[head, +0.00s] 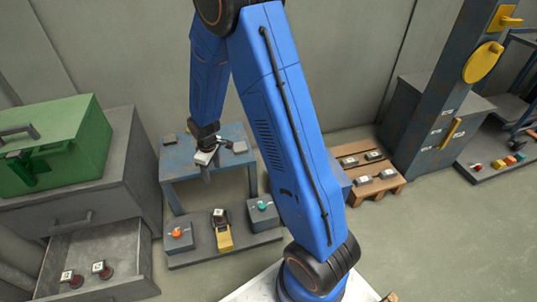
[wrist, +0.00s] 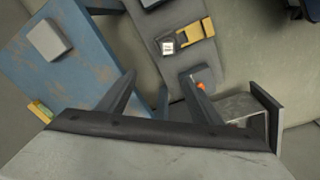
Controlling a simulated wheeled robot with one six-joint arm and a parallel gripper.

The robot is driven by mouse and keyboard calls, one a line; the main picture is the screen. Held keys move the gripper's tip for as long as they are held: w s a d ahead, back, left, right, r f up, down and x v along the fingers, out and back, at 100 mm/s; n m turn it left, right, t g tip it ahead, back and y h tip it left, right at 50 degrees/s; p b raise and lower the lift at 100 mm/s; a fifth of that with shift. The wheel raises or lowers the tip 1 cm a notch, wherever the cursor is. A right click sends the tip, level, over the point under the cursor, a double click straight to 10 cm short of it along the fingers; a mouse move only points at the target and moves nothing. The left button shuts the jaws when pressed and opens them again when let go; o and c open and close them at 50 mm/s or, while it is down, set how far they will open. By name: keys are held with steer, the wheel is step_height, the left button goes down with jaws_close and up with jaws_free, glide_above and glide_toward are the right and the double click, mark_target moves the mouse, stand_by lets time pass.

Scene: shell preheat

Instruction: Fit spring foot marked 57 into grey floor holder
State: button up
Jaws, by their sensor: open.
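My gripper (head: 206,166) is open and empty, above the front of the blue table in the head view. Its spread fingers also show in the wrist view (wrist: 160,82). That last one shows in the wrist view too (wrist: 168,47). The labels are too small to read, so I cannot tell which is 57. Grey blocks (head: 180,243) (head: 263,216) stand on the floor board (head: 207,257), one with an orange knob, one with a teal knob.
The blue table (head: 176,165) carries a few grey blocks. A grey cabinet with an open drawer (head: 120,290) and a green box (head: 60,150) stands left. A wooden pallet (head: 390,190) and a dark blue column stand right. Floor in front of the board is clear.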

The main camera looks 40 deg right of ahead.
steer(key=s+d+r+m+t, duration=0.1)
steer(key=s+d+r+m, duration=0.1)
steer(key=s+r, duration=0.65)
steer(key=s+d+r+m+t, duration=0.1)
steer(key=s+r, duration=0.2)
steer(key=r, duration=1)
steer(key=s+r+m, duration=0.1)
steer(key=s+r, duration=0.2)
steer(key=s, duration=0.4)
steer(key=s+d+r+m+t, duration=0.1)
steer(key=s+r+m, duration=0.1)
steer(key=s+r, duration=0.2)
steer(key=s+d+r+m, duration=0.1)
steer(key=s+r, duration=0.3)
steer(key=s, duration=0.6)
steer(key=shift+s+d+m+t, duration=0.15)
steer(key=shift+m+t, duration=0.15)
